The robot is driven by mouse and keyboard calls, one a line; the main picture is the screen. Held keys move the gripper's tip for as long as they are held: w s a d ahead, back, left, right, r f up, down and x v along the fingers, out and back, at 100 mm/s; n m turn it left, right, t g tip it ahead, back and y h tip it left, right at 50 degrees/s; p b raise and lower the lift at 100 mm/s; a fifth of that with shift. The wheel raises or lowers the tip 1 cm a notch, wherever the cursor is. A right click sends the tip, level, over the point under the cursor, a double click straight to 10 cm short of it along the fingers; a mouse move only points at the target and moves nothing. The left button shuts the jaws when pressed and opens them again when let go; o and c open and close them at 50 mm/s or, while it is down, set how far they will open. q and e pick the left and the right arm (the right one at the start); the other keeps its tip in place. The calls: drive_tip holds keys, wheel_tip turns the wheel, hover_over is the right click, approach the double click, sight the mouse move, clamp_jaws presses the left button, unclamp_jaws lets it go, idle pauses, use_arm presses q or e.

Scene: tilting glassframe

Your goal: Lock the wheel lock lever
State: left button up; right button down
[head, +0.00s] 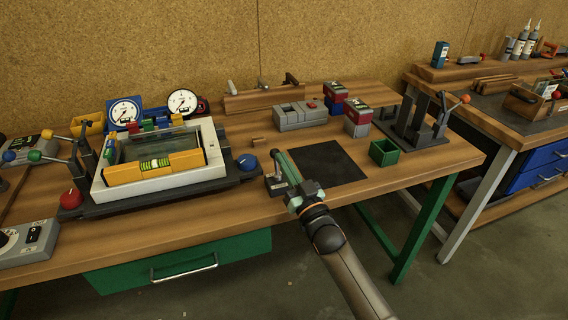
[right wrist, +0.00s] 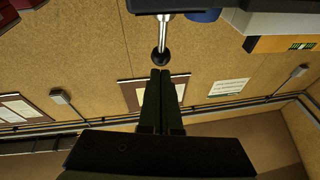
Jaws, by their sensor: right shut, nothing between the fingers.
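The tilting frame (head: 218,160) is a white frame with a glass pane on a dark base on the workbench. A blue knob (head: 247,162) is at its right end and a red knob (head: 70,198) at its left. In the right wrist view, a lever with a metal rod and black ball end (right wrist: 160,54) sits just beyond the fingertips. It looks like the wheel lock lever, but its locked state cannot be told. My right gripper (head: 282,154) is shut and empty, right of the blue knob; its fingertips (right wrist: 160,73) look close to the ball, contact unclear. My left gripper is out of view.
A yellow level (head: 155,166) rests on the frame. A dark mat (head: 326,163) and green bin (head: 384,152) are to the right of my gripper. Two dial gauges (head: 124,112) stand behind the frame. The front bench edge is close below my right gripper.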

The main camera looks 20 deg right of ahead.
drive_tip(key=shift+w, duration=0.1)
idle(0.3)
drive_tip(key=shift+w+a+r+g+p, duration=0.15)
drive_tip(key=shift+w+g+p, duration=0.35)
drive_tip(key=shift+p, duration=0.7)
drive_tip(key=shift+w, duration=0.3)
drive_tip(key=shift+r, duration=0.1)
